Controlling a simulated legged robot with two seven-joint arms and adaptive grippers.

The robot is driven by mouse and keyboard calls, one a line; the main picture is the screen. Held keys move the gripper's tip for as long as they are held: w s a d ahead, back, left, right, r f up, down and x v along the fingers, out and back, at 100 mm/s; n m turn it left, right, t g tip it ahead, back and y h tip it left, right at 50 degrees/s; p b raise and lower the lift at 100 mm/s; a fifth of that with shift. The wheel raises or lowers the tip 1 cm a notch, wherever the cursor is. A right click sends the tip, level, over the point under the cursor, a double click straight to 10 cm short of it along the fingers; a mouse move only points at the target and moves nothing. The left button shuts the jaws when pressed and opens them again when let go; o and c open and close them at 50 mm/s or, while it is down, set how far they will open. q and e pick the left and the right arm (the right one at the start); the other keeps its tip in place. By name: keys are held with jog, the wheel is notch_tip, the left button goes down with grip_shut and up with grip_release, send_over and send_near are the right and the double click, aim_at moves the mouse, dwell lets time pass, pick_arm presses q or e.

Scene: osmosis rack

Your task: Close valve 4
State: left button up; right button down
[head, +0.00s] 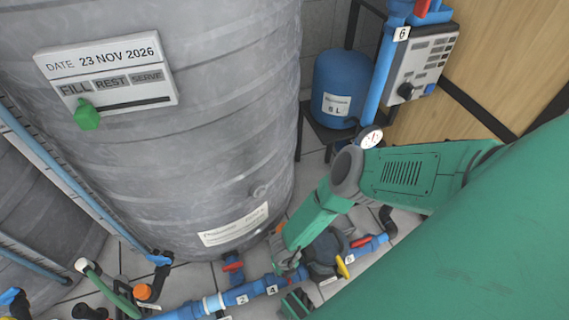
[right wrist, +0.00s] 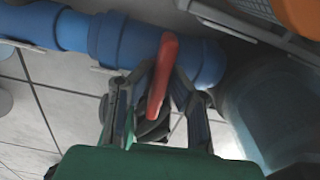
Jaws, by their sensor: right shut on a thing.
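The label 4 (head: 271,290) is on the blue floor pipe (head: 213,303), near my right gripper (head: 287,266). That gripper reaches down to the pipe from the right. In the right wrist view, its two fingers (right wrist: 155,92) stand on either side of a red valve handle (right wrist: 165,70) and are shut on it. The handle lies crosswise to the blue pipe (right wrist: 75,33) in that view. In the head view the gripped handle is hidden by my arm and gripper. My left gripper is not in view.
A big grey tank (head: 200,130) stands close behind the pipe. Another red handle (head: 232,266) is left of my gripper. A yellow handle (head: 343,267) and a red handle (head: 361,241) are to its right. A blue vessel (head: 340,78) stands behind.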

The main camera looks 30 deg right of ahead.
jog(key=shift+s+d+f+m, duration=0.15)
jog(key=shift+s+m, duration=0.35)
jog(key=c, duration=1.6)
grip_release()
jog(key=shift+w, duration=0.2)
jog(key=shift+w, duration=0.1)
notch_tip(320, 180, up, 12)
